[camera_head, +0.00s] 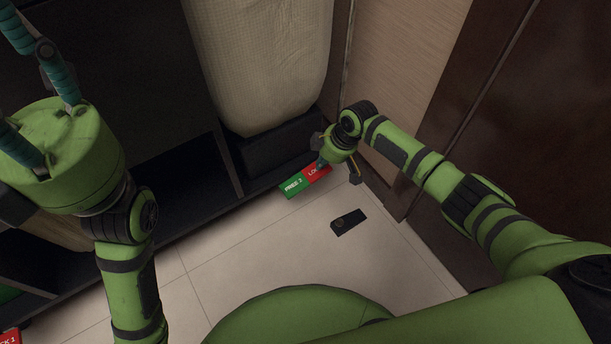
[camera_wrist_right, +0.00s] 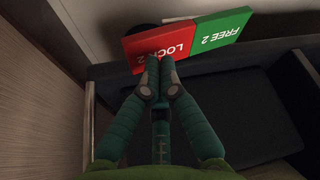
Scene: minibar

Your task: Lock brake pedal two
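The brake pedal two is a bar low at the cabinet's foot in the head view, with a green FREE 2 half (camera_head: 294,186) and a red LOCK half (camera_head: 315,173). In the right wrist view the red half (camera_wrist_right: 146,48) is at left and the green half (camera_wrist_right: 221,34) at right. My right gripper (camera_wrist_right: 162,58) has its fingers drawn together, with the tips at the red half's near edge, over part of its lettering. Whether they touch it I cannot tell. My left gripper (camera_head: 18,75) is raised at upper left, its fingers spread and empty.
A red piece of pedal one (camera_head: 10,337) shows at the bottom left corner. A small dark block (camera_head: 349,221) lies on the tiled floor (camera_head: 255,255). A dark cabinet (camera_head: 140,80) stands at left, and a wood-panelled wall (camera_head: 400,70) is close to my right arm.

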